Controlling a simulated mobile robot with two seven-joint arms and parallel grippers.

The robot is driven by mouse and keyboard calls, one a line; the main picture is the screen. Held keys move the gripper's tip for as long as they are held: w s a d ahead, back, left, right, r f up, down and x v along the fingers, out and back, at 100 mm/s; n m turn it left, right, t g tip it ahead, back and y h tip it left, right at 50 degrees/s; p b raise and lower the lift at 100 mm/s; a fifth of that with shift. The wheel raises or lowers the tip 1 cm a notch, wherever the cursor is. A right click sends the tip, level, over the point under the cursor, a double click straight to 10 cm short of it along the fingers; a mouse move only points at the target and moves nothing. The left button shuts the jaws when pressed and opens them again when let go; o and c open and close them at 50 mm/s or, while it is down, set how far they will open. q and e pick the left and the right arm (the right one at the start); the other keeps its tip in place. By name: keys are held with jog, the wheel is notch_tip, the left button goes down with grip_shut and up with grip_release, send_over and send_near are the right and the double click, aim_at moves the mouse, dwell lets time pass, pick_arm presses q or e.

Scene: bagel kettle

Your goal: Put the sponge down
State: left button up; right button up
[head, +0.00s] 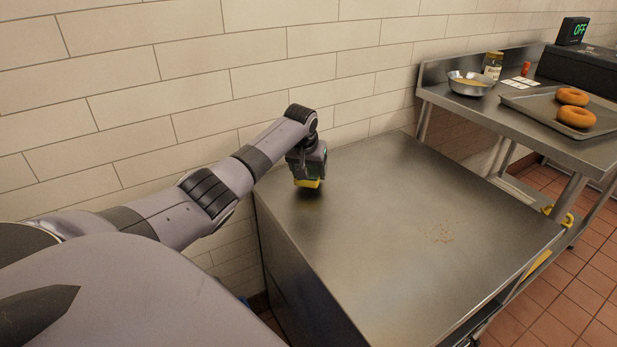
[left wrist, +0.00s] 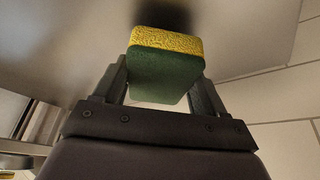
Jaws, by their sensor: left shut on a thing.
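A yellow and green sponge (left wrist: 167,62) is held between the two fingers of my left gripper (left wrist: 163,80) in the left wrist view. In the head view the sponge's yellow part (head: 307,183) shows below my left gripper (head: 306,172). The gripper is over the far left part of the steel counter (head: 390,220), near the tiled wall. A dark shadow lies on the counter just below the sponge. The sponge appears slightly above the surface. My right gripper is not in view.
A patch of brown crumbs (head: 440,233) lies on the counter at right of middle; the rest of its top is clear. A second steel table (head: 520,125) at right holds a metal bowl (head: 470,84), a jar (head: 493,65) and a tray (head: 543,103) with two bagels (head: 576,116).

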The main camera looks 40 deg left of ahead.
pick_arm(q)
jog(key=shift+f, duration=1.05)
jog(key=shift+f, duration=0.3)
